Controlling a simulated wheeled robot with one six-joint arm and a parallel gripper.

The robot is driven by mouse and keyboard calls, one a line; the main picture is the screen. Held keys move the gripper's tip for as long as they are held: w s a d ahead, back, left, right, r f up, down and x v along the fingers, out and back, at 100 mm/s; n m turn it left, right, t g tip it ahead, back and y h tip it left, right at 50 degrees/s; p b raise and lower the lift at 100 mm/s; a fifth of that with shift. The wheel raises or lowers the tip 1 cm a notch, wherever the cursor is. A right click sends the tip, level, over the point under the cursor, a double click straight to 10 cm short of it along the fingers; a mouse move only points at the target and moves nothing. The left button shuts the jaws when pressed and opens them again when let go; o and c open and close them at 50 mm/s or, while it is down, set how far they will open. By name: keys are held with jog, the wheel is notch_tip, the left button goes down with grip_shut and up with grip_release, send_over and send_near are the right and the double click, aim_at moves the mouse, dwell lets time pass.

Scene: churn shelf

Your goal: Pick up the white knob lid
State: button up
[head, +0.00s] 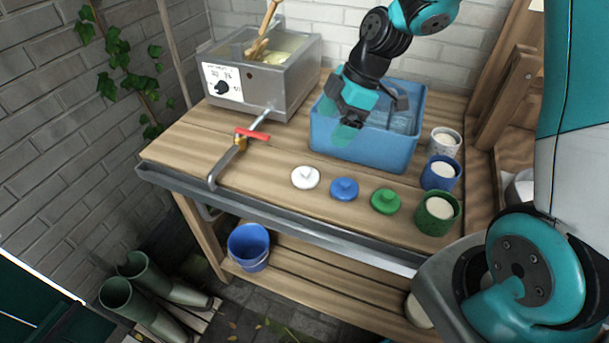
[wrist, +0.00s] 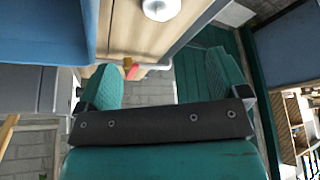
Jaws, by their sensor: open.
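The white knob lid (head: 305,177) lies flat on the wooden bench near its front edge, left of a blue lid (head: 344,189) and a green lid (head: 385,201). In the wrist view the white lid (wrist: 161,9) shows at the top edge, partly cut off, beyond my fingertips. My gripper (head: 368,118) hangs over the front of the blue tub (head: 368,150), behind and above the lids. In the wrist view my gripper (wrist: 172,78) has its fingers spread wide with nothing between them. It is apart from the white lid.
A metal vat (head: 262,75) with a tap and red lever (head: 252,135) stands at the back left. Blue (head: 440,173), green (head: 437,213) and white (head: 445,141) cups stand at the right. The bench left of the white lid is bare up to the tap pipe.

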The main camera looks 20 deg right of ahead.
send_near(305, 170)
jog(key=x, duration=0.5)
jog(key=shift+w+d+p, duration=0.15)
jog(key=shift+d+p, duration=0.05)
jog(key=shift+p, duration=0.15)
jog(key=p+x, duration=0.1)
jog(key=x, duration=0.4)
jog(key=shift+a+f, duration=0.1)
jog(key=shift+a, duration=0.05)
jog(key=c, duration=1)
